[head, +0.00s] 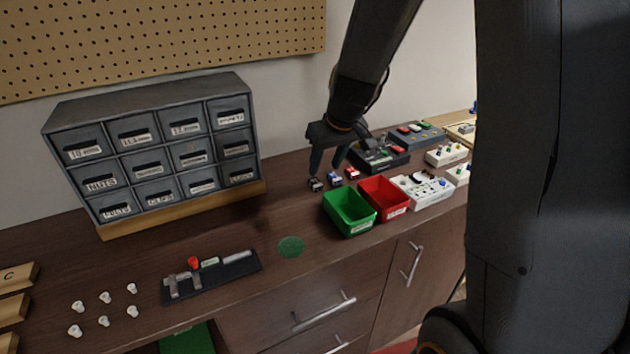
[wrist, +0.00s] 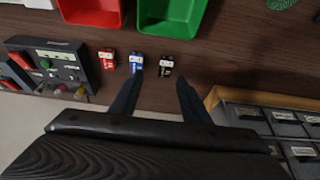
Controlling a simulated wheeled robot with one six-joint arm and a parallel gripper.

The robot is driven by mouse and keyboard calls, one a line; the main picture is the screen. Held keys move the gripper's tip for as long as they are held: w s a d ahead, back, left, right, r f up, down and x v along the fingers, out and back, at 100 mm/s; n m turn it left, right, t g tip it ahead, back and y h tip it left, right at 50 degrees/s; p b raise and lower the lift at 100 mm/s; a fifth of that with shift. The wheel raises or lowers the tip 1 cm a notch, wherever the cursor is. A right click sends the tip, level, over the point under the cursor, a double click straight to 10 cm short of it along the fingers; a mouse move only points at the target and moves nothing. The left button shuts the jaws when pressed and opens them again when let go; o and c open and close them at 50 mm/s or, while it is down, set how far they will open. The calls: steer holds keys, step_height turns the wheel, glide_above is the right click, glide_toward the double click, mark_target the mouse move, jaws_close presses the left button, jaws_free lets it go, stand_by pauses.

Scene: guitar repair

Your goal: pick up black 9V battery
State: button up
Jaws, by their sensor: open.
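The black 9V battery (wrist: 166,66) lies on the dark wooden bench top in the wrist view, the rightmost of three small batteries in a row. It also shows in the head view (head: 315,185), close to my gripper's fingers. A blue battery (wrist: 137,64) and a red battery (wrist: 107,60) lie to its left in the wrist view. My gripper (wrist: 157,88) is open and empty. In the wrist view its fingertips point toward the batteries, with the black one ahead, between the fingers' lines and nearer the right finger. I see no contact with any battery.
A green bin (head: 331,207) and a red bin (head: 395,210) stand in front of the batteries. A grey drawer cabinet (head: 150,85) stands to the left. A dark device box (wrist: 51,62) sits beside the red battery. Bare bench lies between cabinet and bins.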

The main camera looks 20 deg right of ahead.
mark_target(316, 182)
steer(key=shift+w+a+f, duration=0.2)
steer(key=shift+f, duration=0.35)
steer(key=shift+w+a+f, duration=0.2)
steer(key=shift+f, duration=0.3)
steer(key=x, duration=0.3)
steer(key=shift+a+p, duration=0.25)
steer(key=shift+p, duration=0.05)
steer(key=shift+w+f, duration=0.2)
steer(key=shift+f, duration=0.4)
steer(key=shift+c, duration=0.5)
steer(key=c, duration=0.9)
